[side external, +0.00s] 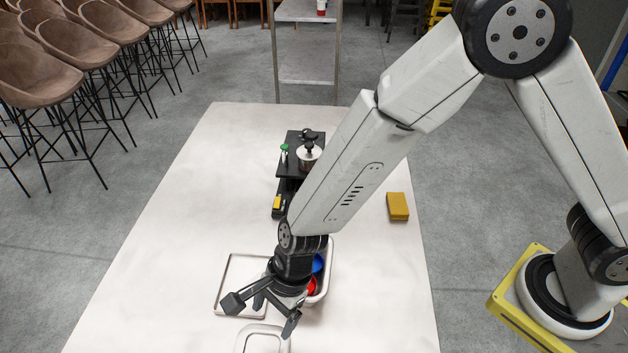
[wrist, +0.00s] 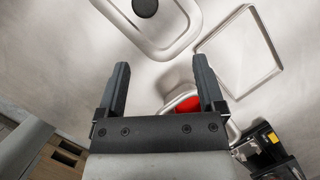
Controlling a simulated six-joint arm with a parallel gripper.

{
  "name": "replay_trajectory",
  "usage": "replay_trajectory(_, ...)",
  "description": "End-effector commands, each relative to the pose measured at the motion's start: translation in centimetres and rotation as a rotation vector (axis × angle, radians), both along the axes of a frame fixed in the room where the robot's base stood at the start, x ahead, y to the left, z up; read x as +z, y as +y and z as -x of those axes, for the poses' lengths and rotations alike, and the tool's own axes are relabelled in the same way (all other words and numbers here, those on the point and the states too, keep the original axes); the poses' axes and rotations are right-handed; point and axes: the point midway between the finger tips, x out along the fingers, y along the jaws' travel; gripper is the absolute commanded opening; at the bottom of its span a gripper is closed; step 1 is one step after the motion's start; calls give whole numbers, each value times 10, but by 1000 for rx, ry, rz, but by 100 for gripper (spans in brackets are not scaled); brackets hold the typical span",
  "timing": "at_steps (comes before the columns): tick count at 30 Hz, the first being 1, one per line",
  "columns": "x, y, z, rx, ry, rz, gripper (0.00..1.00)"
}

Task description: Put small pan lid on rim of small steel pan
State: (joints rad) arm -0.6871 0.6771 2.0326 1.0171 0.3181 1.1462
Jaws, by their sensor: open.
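The small pan lid (side external: 262,340), a pale steel rounded rectangle, lies at the near edge of the side view, partly cut off. In the wrist view the lid (wrist: 170,38) is at the top, with a black knob. The small steel pan (side external: 330,252) stands beyond my gripper, partly hidden by my arm, with red and blue items inside. The pan's rim (wrist: 172,97) shows between my fingers in the wrist view. My gripper (side external: 262,313) is open and empty, above the table between lid and pan; its open fingers (wrist: 160,65) spread wide in the wrist view.
A shallow rectangular steel tray (side external: 225,285) lies left of the pan. A black stand (side external: 288,170) holding a steel pot (side external: 309,158) is farther back. A yellow block (side external: 398,206) lies to the right. The table's left and far parts are clear.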

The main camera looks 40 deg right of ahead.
Motion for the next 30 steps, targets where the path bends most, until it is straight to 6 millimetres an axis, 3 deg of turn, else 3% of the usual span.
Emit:
replay_trajectory(3,-12,21,10,-86,53,-15,88)
replay_trajectory(6,-16,29,13,-127,74,-22,88)
replay_trajectory(30,-41,41,14,-137,80,-23,88)
